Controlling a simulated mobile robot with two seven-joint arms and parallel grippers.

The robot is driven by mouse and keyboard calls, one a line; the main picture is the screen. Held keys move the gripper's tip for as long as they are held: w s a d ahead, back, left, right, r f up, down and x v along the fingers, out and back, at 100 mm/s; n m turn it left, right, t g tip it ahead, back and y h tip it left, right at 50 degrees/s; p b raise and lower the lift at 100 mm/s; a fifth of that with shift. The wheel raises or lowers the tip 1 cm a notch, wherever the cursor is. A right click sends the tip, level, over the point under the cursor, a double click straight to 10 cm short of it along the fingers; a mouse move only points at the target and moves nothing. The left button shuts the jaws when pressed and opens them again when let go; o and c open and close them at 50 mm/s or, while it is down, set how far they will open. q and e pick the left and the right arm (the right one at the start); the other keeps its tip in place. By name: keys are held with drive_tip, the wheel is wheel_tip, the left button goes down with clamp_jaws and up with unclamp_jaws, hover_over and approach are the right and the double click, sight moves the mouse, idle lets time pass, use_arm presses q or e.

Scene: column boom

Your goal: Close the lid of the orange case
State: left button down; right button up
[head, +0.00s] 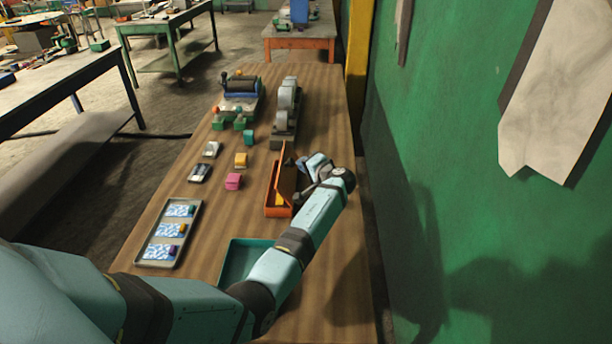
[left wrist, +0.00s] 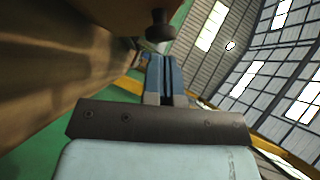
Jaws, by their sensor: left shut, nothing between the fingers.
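The orange case (head: 278,211) stands on the wooden table, right of its middle in the head view. Its lid (head: 287,172) is raised and stands steeply up, so the case is open. Something small and yellow shows inside. My left arm reaches over the table from the lower left. My left gripper (head: 305,164) is just right of the raised lid; I cannot tell if it touches it. In the left wrist view its blue fingers (left wrist: 165,76) are together with nothing between them. My right gripper is not in view.
A teal tray (head: 236,262) lies partly under my left arm. A tray with blue-white cards (head: 153,249) is at the left edge. Small blocks, including a pink one (head: 233,181), and machines stand farther back. A green wall (head: 440,150) is close on the right.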

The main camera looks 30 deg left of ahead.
sight(280, 166)
use_arm(q)
drive_tip(key=shift+s+a+r+n+h, duration=0.25)
drive_tip(key=shift+a+n+h, duration=0.05)
drive_tip(key=shift+a, duration=0.05)
drive_tip(key=shift+s+a+r+h+p, duration=0.15)
drive_tip(key=shift+a+h+p, duration=0.15)
drive_tip(key=shift+p, duration=0.05)
drive_tip(key=a+n+h+p, duration=0.1)
drive_tip(key=s+a+n+h+p, duration=0.1)
drive_tip(key=shift+s+a+t+h, duration=0.2)
drive_tip(key=shift+a+t+h, duration=0.1)
drive_tip(key=shift+h, duration=0.1)
drive_tip(key=shift+s+a+n+h+p, duration=0.4)
drive_tip(key=shift+a+n+h+p, duration=0.1)
drive_tip(key=shift+a+n+p, duration=0.15)
drive_tip(key=shift+s+a+f+n+t+h+p, duration=0.35)
drive_tip(key=shift+a+f+n+t+h+p, duration=0.1)
drive_tip(key=shift+a+h+p, duration=0.15)
drive_tip(key=shift+s+a+f+h, duration=0.15)
drive_tip(key=shift+a+f+h, duration=0.05)
drive_tip(key=shift+h, duration=0.2)
drive_tip(key=shift+s+a+f+p, duration=0.2)
drive_tip(key=shift+a+f+p, duration=0.05)
drive_tip(key=shift+f+p, duration=0.05)
drive_tip(key=shift+s+a+f, duration=0.25)
drive_tip(key=shift+a+f, duration=0.25)
drive_tip(key=shift+f, duration=0.1)
drive_tip(key=shift+s+a+f, duration=0.25)
drive_tip(key=shift+a+f, duration=0.2)
drive_tip(key=shift+f, duration=0.1)
